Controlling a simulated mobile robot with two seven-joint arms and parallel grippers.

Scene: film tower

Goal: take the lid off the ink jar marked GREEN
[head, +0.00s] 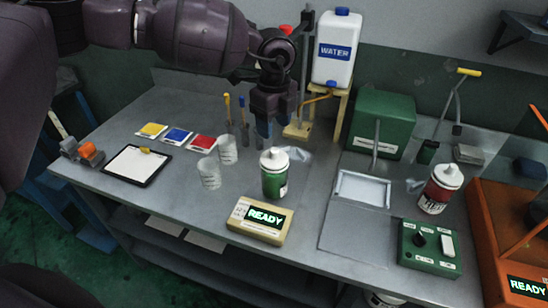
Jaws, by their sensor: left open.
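A green jar (274,184) stands upright on the grey bench near the middle, behind the READY box. Its white lid (273,157) is on top; the label is too small to read. My left gripper (264,128) hangs fingers down, open and empty, above the bench. In the picture it is just above the green jar's lid and apart from it. A jar with a red label and white lid (447,175) stands upright at the right. My right gripper is not in view.
A wooden box with a READY display (262,218) sits in front of the green jar. Two clear cups (209,172) stand to its left. A wooden stand (339,104) bears a WATER tank (336,50) behind. A framed screen (363,188) and a green control box (429,249) lie to the right.

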